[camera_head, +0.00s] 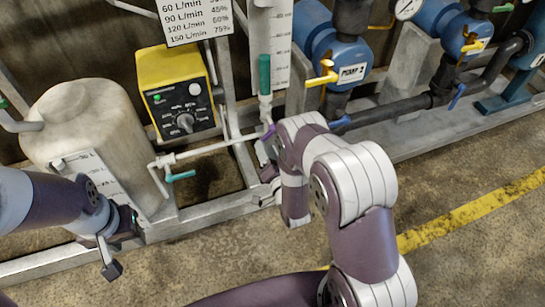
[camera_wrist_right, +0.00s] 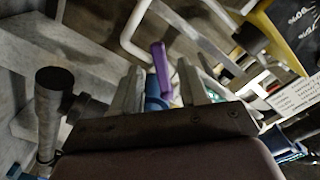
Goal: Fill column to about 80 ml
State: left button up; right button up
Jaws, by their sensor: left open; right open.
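The column appears to be the tall graduated white panel (camera_head: 270,40) at the top of the head view; its liquid level is not readable. A purple valve handle (camera_head: 268,132) sits lower on the white pipe, beside my right wrist. In the right wrist view, the purple handle (camera_wrist_right: 161,68) appears between the two fingers of my right gripper (camera_wrist_right: 163,80), which is open. Contact cannot be told. My left gripper (camera_head: 118,250) is open and empty at lower left, before the frame.
A beige tank (camera_head: 85,125) with a scale plate stands at left. A yellow control box (camera_head: 175,90) with a dial sits behind a white pipe (camera_head: 215,147) with a teal handle (camera_head: 180,176). Blue pumps (camera_head: 335,55) stand at right. The floor in front is clear.

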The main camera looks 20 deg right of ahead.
jog(key=s+p, duration=0.1)
jog(key=s, duration=0.5)
jog(key=shift+s+d, duration=0.15)
jog(key=shift+s, duration=0.2)
